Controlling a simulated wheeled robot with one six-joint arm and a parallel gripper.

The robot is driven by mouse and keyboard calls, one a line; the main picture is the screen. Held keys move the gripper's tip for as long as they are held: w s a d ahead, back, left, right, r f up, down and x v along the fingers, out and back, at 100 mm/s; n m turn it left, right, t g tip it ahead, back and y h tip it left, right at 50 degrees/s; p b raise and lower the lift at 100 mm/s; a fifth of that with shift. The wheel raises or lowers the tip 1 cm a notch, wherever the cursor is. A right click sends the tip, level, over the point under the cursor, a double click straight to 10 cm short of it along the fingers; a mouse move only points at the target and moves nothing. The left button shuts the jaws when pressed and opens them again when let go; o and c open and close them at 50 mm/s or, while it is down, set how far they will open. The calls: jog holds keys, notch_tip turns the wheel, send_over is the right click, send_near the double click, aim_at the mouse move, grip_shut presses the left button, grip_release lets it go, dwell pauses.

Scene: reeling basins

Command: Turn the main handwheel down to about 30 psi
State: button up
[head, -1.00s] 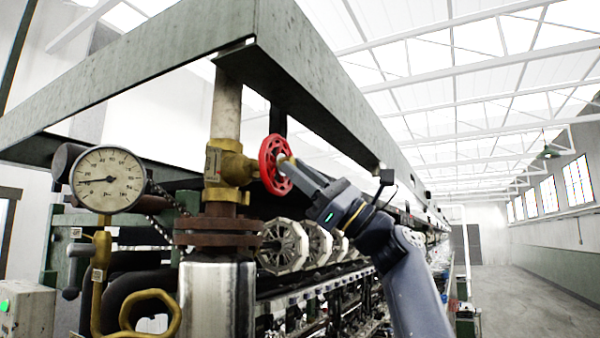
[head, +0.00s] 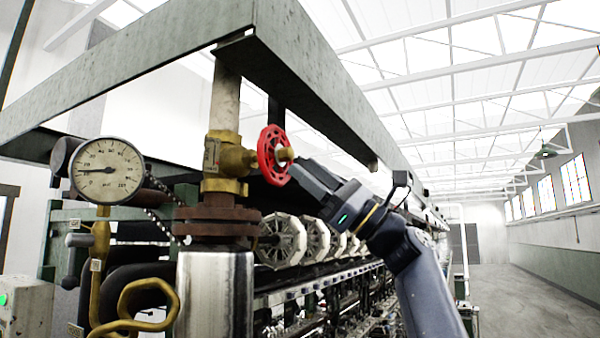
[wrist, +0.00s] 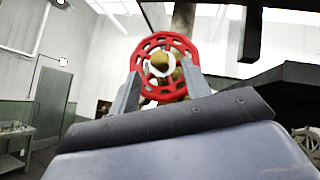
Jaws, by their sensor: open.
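The red main handwheel (head: 268,155) sits on a brass valve (head: 226,158) on the vertical pipe. Its brass hub end points toward my gripper (head: 298,172). My gripper is open, at the wheel's right side in the head view. In the wrist view the handwheel (wrist: 165,42) shows ahead, between and beyond the two fingers of my gripper (wrist: 161,75). I cannot tell whether the fingers touch the rim. The round pressure gauge (head: 107,185) is left of the valve. Its needle points almost straight left; the small numbers are hard to read.
A green-grey frame beam (head: 310,85) runs above the valve and my arm. A rusty flange (head: 215,228) and a shiny cylinder (head: 215,300) are below. White spoked reels (head: 283,242) line the machine behind. The aisle floor (head: 520,300) at right is clear.

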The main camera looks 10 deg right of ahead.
aim_at(282, 155)
jog(key=b+v, duration=0.2)
jog(key=v, duration=0.6)
jog(key=shift+b, duration=0.4)
jog(key=shift+a+r, duration=0.1)
jog(key=shift+r, duration=0.05)
jog(key=s+a+m+t+h, duration=0.3)
jog(key=s+m+t+h, duration=0.15)
jog(key=m+t, duration=0.85)
jog(key=shift+m+g+h, duration=0.35)
jog(key=shift+m+g, duration=0.05)
jog(key=shift+g, duration=0.1)
jog(key=p+x, duration=0.2)
jog(key=x, duration=0.2)
jog(key=p+x, duration=0.2)
jog(key=x, duration=0.3)
jog(key=shift+w+a+p, duration=0.1)
jog(key=shift+w+p, duration=0.3)
jog(key=shift+w, duration=0.15)
jog(key=shift+w+a+r, duration=0.25)
jog(key=shift+w+a, duration=0.05)
jog(key=shift+a, duration=0.05)
jog(key=c, duration=0.9)
